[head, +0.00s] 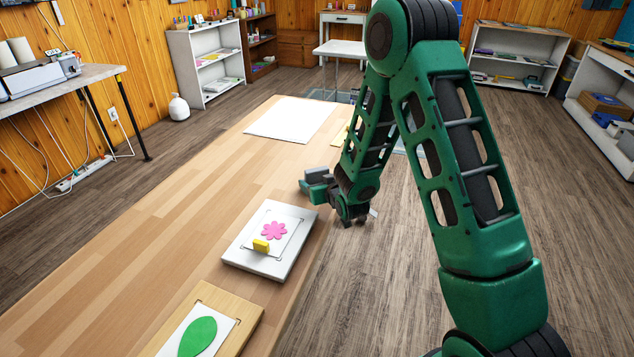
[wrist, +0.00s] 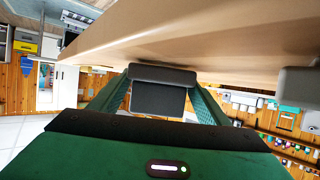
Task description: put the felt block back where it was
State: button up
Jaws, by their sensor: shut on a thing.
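My gripper (head: 314,183) is at the right edge of the long wooden table, just beyond the white board, and points left. In the wrist view its two green fingers (wrist: 160,100) are shut on a grey block (wrist: 158,97), which I take to be the felt block. The block has a dark face and a lighter grey band along one side. In the head view it shows as a small grey shape (head: 317,171) at the fingers, partly hidden. I cannot tell whether it touches the table.
A white board (head: 239,257) with a pink flower (head: 273,230) and a yellow block (head: 261,246) lies on the table (head: 150,262). A wooden board (head: 247,318) with a green leaf (head: 197,337) is nearer. A white sheet (head: 290,119) lies farther back. The table's left side is clear.

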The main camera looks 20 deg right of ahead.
aim_at(329, 207)
jog(key=shift+f, duration=0.15)
dwell(0.3)
jog(key=o, duration=1.8)
jog(key=shift+s, duration=0.15)
jog(key=shift+s+d, duration=0.15)
jog(key=shift+s, duration=1.3)
jog(key=shift+s+d, duration=0.15)
jog(key=shift+s, duration=1.3)
jog(key=shift+s+d, duration=0.15)
jog(key=shift+s, duration=1.3)
